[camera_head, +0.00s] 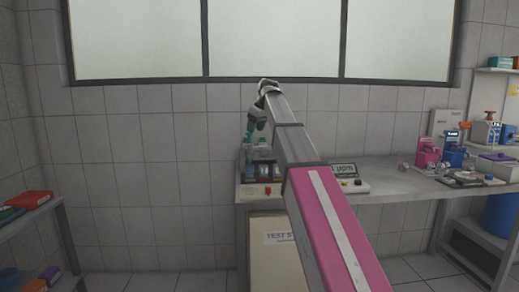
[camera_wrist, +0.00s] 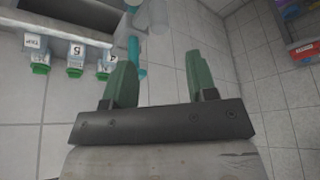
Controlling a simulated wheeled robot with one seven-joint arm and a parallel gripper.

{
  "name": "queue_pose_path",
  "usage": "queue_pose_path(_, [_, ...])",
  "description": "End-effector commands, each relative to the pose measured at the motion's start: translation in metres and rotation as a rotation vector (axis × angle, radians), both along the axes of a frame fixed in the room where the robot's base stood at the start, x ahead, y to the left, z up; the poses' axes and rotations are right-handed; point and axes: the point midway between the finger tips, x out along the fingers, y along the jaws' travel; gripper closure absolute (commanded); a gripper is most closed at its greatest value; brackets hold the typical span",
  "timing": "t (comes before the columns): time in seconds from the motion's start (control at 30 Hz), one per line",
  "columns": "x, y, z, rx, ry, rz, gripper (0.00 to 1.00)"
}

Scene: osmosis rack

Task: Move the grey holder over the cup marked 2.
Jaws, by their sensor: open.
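My gripper (camera_wrist: 158,75) is open, with its two green fingers spread wide in the wrist view. Nothing is clearly held between them. In the head view my gripper (camera_head: 249,130) hangs over the osmosis rack (camera_head: 259,190) at the bench's left end. The wrist view shows part of the rack (camera_wrist: 60,28), with tags reading TAP, 5 and 4 above green-ended fittings (camera_wrist: 75,72). A teal upright piece (camera_wrist: 133,50) stands just beyond the left finger. Pale, clear cup-like shapes (camera_wrist: 157,14) show at the top. I cannot make out the grey holder or a mark 2.
The bench (camera_head: 385,183) runs right from the rack. A meter with a ppm display (camera_head: 346,172) stands beside the rack. Pink (camera_head: 428,150) and blue (camera_head: 453,150) devices stand farther right. A shelf with folders (camera_head: 30,199) is at far left. The floor between is clear.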

Motion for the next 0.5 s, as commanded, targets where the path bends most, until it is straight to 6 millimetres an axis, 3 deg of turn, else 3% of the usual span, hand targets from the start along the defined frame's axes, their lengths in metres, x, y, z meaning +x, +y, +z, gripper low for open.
queue_pose_path(0.17, [0.003,0.004,-0.011,0.0,0.002,0.002,0.48])
queue_pose_path(0.5, [0.018,0.02,-0.065,0.0,0.002,0.002,0.48])
